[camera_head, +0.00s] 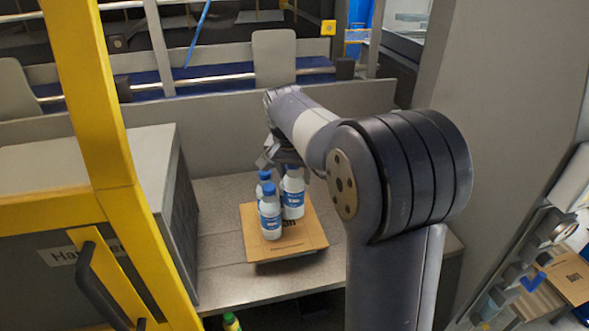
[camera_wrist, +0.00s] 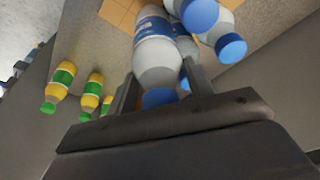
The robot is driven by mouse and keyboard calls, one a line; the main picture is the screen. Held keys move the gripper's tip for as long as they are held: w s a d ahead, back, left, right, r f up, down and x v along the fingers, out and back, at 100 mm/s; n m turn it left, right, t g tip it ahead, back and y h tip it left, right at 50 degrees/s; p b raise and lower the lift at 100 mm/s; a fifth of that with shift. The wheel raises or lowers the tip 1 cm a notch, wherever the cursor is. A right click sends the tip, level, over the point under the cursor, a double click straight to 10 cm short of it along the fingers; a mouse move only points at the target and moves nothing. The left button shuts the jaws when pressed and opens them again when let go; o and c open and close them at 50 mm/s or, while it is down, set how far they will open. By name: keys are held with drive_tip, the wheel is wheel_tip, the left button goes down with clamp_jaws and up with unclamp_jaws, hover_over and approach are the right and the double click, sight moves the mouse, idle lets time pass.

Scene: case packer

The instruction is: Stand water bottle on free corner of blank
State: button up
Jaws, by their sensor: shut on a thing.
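The blank (camera_head: 312,238) is a flat brown cardboard sheet on a grey worktop, with dark print; a strip of it shows in the wrist view (camera_wrist: 120,14). My gripper (camera_head: 284,160) is above its back part, shut on a white water bottle (camera_head: 293,198) with a blue label. In the wrist view the jaws (camera_wrist: 160,88) close around this bottle (camera_wrist: 157,58) near its blue cap. It looks upright; I cannot tell whether its base touches the blank. Other water bottles stand close by: one in front (camera_head: 270,215), one behind left (camera_head: 263,184). The wrist view shows neighbouring blue caps (camera_wrist: 231,47).
Yellow bottles with green labels (camera_wrist: 61,80) are off to the side in the wrist view; one (camera_head: 231,322) shows below the worktop's front edge. A grey box-like housing (camera_head: 130,165) stands left, behind a yellow frame (camera_head: 95,110). A low grey wall (camera_head: 215,125) stands behind.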

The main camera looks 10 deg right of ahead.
drive_tip(key=shift+f+b, duration=1.6)
drive_tip(key=shift+f, duration=1.2)
drive_tip(key=shift+f+b, duration=0.35)
drive_tip(key=shift+f, duration=0.15)
drive_tip(key=o, duration=1.6)
drive_tip(key=v, duration=1)
drive_tip(key=shift+s+a+r, duration=0.1)
drive_tip(key=shift+s+r, duration=0.05)
drive_tip(key=shift+r, duration=0.25)
drive_tip(key=x, duration=1)
drive_tip(key=shift+p, duration=0.3)
drive_tip(key=shift+f, duration=0.1)
